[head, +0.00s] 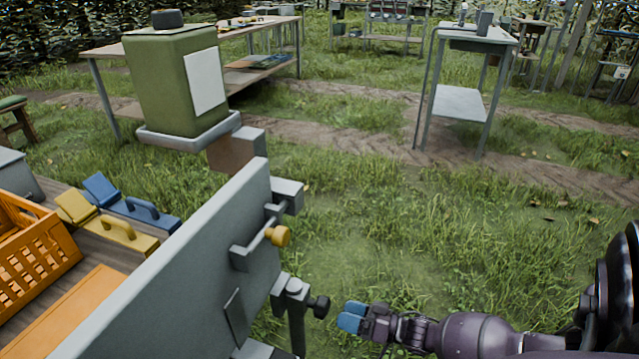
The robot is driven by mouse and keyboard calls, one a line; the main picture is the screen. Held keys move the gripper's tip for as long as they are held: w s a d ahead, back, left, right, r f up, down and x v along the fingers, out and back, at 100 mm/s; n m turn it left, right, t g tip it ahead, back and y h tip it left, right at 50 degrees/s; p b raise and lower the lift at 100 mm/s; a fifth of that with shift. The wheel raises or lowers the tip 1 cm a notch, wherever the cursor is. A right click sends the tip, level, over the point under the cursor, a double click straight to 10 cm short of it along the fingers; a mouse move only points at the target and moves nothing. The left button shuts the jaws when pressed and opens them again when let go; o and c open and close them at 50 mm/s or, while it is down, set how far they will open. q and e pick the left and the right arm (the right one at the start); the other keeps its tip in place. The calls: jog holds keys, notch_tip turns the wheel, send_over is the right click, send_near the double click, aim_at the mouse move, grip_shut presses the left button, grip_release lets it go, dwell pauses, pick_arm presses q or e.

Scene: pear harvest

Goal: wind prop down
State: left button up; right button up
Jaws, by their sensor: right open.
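The prop (297,330) is a grey upright post beside the end of a grey panel (190,265), low in the middle of the head view. A black knob (319,306) sticks out to the right from its top. Its lower end is cut off by the picture edge. My right gripper (351,316) comes in from the right with blue fingertips pointing left at the knob. It is open, and a small gap shows between the fingertips and the knob. My left gripper is not in view.
A yellow-knobbed latch (278,236) sits on the panel above the prop. A green canister (178,85) stands on a bracket behind it. An orange crate (30,250) and blue and yellow tools (120,235) lie left. Grass to the right is clear.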

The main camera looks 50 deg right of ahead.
aim_at(328, 309)
jog(key=b+x, duration=0.1)
jog(key=x, duration=0.5)
jog(key=shift+w+a, duration=0.15)
jog(key=shift+w, duration=0.2)
jog(key=c, duration=0.9)
